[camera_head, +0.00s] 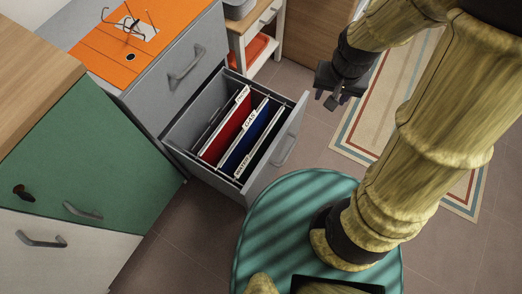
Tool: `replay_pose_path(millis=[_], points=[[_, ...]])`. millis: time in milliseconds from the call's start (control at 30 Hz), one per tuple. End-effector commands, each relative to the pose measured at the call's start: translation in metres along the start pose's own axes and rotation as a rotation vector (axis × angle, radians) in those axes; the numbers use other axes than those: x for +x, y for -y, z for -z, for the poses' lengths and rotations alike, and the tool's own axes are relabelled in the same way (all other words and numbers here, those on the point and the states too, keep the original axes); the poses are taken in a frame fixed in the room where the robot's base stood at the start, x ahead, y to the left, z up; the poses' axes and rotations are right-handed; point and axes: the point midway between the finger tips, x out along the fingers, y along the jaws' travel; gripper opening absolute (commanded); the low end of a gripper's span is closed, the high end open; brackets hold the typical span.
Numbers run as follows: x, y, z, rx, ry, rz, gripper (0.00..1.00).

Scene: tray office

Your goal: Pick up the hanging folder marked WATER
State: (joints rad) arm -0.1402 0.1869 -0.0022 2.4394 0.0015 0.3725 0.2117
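An open grey drawer (188,167) holds several hanging folders with white label tabs. A red folder (226,130) is farthest back, a blue folder (250,138) is in the middle, and a dark folder (263,150) is nearest the drawer front. The dark folder's tab (242,165) seems to read WATER, but the print is small and blurred. My gripper (326,98) is in the air to the right of the drawer, apart from the folders. It appears to hold nothing, and its finger gap is too small to judge.
The cabinet top (120,45) is orange and carries a paper and a dark wire-like object (133,24). A green cabinet (90,160) stands at the left. A striped rug (385,110) lies at the right. The air above the drawer looks clear.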

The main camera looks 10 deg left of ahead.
Motion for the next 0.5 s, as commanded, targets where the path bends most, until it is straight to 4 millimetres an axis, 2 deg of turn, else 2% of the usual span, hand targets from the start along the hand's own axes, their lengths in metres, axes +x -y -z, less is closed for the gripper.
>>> replay_pose_path(millis=[33, 267, 500], points=[[0.003, 0.015, 0.005, 0.007, 0.028, -0.001, 0.46], [0.034, 0.075, 0.014, 0.085, 0.122, -0.028, 0.46], [0.075, 0.137, 0.002, 0.164, 0.203, -0.093, 0.46]])
